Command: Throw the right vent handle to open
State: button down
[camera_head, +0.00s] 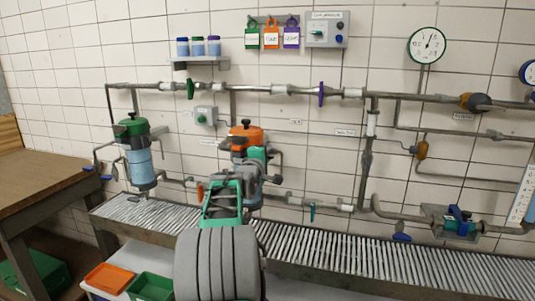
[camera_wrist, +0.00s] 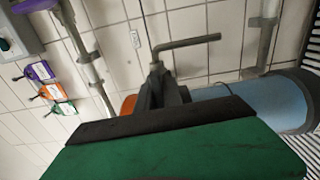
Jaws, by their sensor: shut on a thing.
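The right filter vessel has an orange lid (camera_head: 246,131) in the head view; my arm hides most of its body. In the wrist view its blue body (camera_wrist: 252,103) and a bit of the orange lid lie behind my fingers. My gripper (camera_head: 257,156) is at the vessel's upper front, just below the lid. In the wrist view my dark fingers (camera_wrist: 163,92) are shut at the base of a thin bent grey vent pipe (camera_wrist: 187,42). The right vent handle is mostly hidden between the fingers, and its angle cannot be told.
The left vessel with a green lid (camera_head: 131,126) stands apart to the left. Pipes (camera_head: 285,91) run along the tiled wall. A slatted grate (camera_head: 340,258) lies below. A wooden bench (camera_head: 40,180) stands at the left, with an orange tray (camera_head: 108,277) beside it.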

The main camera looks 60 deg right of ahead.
dwell(0.3)
jog(key=c, duration=1.5)
grip_release()
jog(key=s+a+b, duration=0.1)
jog(key=a, duration=0.6)
jog(key=shift+a, duration=0.35)
jog(key=shift+s, duration=0.1)
